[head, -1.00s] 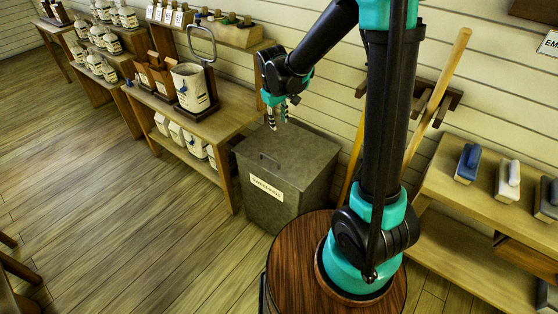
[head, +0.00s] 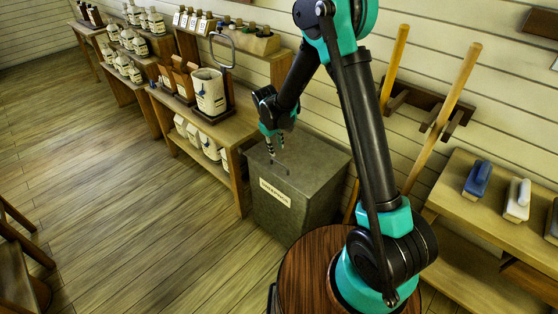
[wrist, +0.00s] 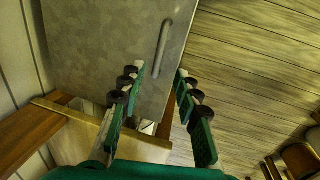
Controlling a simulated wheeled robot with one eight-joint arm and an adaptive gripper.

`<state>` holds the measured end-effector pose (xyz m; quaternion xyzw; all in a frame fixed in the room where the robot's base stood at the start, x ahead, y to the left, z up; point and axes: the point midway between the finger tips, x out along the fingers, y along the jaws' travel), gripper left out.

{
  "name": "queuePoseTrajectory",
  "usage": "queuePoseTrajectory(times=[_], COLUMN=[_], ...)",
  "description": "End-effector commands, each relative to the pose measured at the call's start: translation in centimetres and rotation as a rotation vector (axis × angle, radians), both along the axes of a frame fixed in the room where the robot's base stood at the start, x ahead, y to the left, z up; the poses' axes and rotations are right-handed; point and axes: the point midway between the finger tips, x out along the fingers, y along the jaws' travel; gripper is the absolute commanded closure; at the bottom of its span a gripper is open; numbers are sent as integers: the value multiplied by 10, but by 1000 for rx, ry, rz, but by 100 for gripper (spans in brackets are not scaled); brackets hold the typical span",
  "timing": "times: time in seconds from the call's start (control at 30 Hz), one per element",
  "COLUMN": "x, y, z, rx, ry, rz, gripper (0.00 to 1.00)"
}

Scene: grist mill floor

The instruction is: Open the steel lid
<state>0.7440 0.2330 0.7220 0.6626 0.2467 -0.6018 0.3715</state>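The steel lid (head: 312,153) is a flat grey top, closed on a grey bin (head: 305,210) with a pale label (head: 275,192) on its front. A thin bar handle (head: 280,167) stands near the lid's front edge. My gripper (head: 275,148) points down close above the lid by the handle. In the wrist view, the lid (wrist: 105,40) fills the top left, with the handle (wrist: 162,50) just ahead of the fingertips. My gripper (wrist: 160,73) is open there, its fingers spread either side of the handle's line with nothing between them. Contact with the handle is not visible.
A wooden shelf (head: 228,128) with a mug-like container (head: 210,92) stands left of the bin. A bench (head: 455,200) with brushes is at the right. Two wooden poles (head: 445,110) lean on a wall rack.

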Motion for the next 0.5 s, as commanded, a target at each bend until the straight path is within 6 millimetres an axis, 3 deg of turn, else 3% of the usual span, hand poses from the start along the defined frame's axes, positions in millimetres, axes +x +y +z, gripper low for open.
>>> queuePoseTrajectory(times=[0.3,0.5], x=[9,13], y=[-7,-10], z=[-55,-77], rx=[0,0], ry=[0,0], rz=[-2,-1], gripper=[68,68])
